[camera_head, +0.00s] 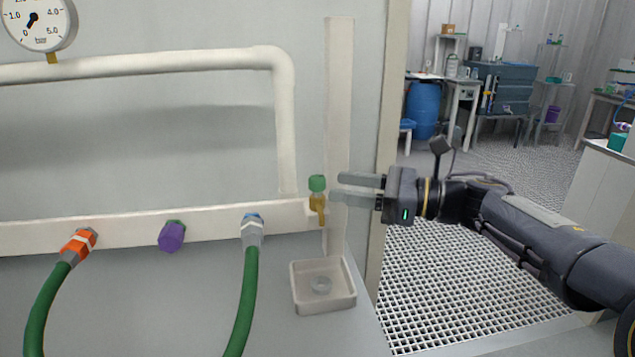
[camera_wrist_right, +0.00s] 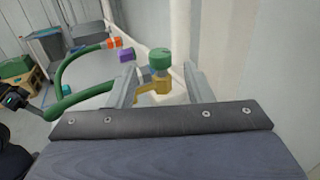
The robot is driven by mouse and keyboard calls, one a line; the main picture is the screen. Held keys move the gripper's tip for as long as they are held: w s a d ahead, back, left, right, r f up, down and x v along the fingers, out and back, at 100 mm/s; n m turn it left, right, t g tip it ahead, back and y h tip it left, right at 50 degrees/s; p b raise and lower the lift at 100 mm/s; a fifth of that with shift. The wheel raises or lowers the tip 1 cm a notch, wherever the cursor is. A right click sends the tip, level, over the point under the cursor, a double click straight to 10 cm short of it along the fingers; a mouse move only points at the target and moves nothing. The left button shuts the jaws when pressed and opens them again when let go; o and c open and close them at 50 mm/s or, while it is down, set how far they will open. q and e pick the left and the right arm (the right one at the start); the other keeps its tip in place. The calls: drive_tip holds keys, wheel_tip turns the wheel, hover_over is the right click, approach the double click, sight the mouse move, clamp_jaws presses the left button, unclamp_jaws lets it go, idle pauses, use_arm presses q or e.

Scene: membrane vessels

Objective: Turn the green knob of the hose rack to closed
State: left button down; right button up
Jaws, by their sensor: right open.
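The green knob (camera_head: 317,183) sits on top of a small brass tap at the right end of the white hose rack rail (camera_head: 120,232). In the right wrist view the green knob (camera_wrist_right: 159,58) shows between the two fingers, beyond their tips or near them. My right gripper (camera_head: 334,187) comes in from the right, level with the knob, its fingers open and pointing left at it. I see no clear contact with the knob. The brass tap body (camera_head: 318,203) hangs below the knob.
A small tray (camera_head: 296,290) sits below the tap. An orange fitting (camera_head: 78,243), a purple cap (camera_head: 172,237) and a grey-blue fitting (camera_head: 252,228) line the rail, with green hoses (camera_head: 243,300). A white post (camera_head: 340,90) stands just behind my fingers. A pressure gauge (camera_head: 36,20) hangs upper left.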

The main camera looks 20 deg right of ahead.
sight(317, 177)
drive_tip(key=x, duration=0.5)
drive_tip(key=shift+w+a, duration=0.25)
drive_tip(key=shift+a, duration=0.05)
